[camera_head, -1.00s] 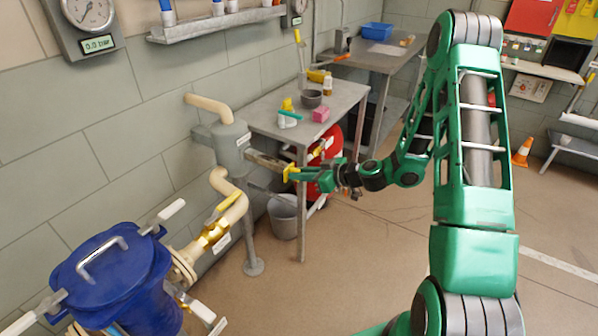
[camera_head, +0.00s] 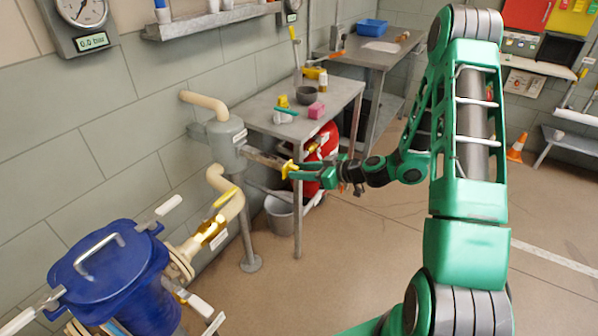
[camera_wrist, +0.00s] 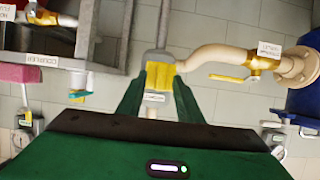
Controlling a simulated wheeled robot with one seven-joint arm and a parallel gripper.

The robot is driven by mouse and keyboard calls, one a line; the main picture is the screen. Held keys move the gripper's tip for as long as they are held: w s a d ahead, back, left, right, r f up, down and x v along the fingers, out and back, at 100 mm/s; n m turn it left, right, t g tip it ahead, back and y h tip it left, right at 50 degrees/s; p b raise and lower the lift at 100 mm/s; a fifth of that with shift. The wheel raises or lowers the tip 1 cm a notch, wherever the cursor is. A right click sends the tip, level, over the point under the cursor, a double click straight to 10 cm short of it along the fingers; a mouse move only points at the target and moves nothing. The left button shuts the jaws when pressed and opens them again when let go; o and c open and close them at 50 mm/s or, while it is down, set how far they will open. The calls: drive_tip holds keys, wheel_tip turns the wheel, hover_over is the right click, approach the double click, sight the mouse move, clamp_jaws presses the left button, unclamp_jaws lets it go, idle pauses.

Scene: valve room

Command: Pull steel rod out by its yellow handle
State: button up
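The yellow handle (camera_head: 289,169) is at the outer end of the steel rod (camera_head: 264,158), which sticks out sideways from a grey upright cylinder (camera_head: 226,143) on a stand. In the wrist view the yellow handle (camera_wrist: 160,75) sits between the fingertips of my gripper (camera_wrist: 160,88), with a finger against each side. My gripper (camera_head: 295,171) appears shut on the handle in the head view too. The rod lies behind the handle and is mostly hidden in the wrist view.
A grey table (camera_head: 257,118) with small items stands just behind the rod, and a bucket (camera_head: 281,214) is below. A blue-lidded vessel (camera_head: 112,277) and a pipe with a yellow-handled valve (camera_head: 213,230) are at lower left.

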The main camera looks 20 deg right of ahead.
drive_tip(key=v, duration=0.9)
drive_tip(key=shift+s+d, duration=0.2)
drive_tip(key=shift+d, duration=0.1)
drive_tip(key=shift+a+r, duration=0.1)
drive_tip(key=s+d+r+m+g+h, duration=0.2)
drive_tip(key=s+r+m+g, duration=0.1)
drive_tip(key=s, duration=0.8)
drive_tip(key=s+d+r+m+g+h, duration=0.3)
drive_tip(key=s+r+m+g, duration=0.1)
drive_tip(key=s, duration=0.7)
drive_tip(key=s+d+r+m+g+h, duration=0.2)
drive_tip(key=s+r+m, duration=0.4)
drive_tip(key=s, duration=0.6)
drive_tip(key=shift+d+m+g+h, duration=0.35)
drive_tip(key=shift+m+g+h, duration=0.15)
drive_tip(key=shift+g, duration=0.4)
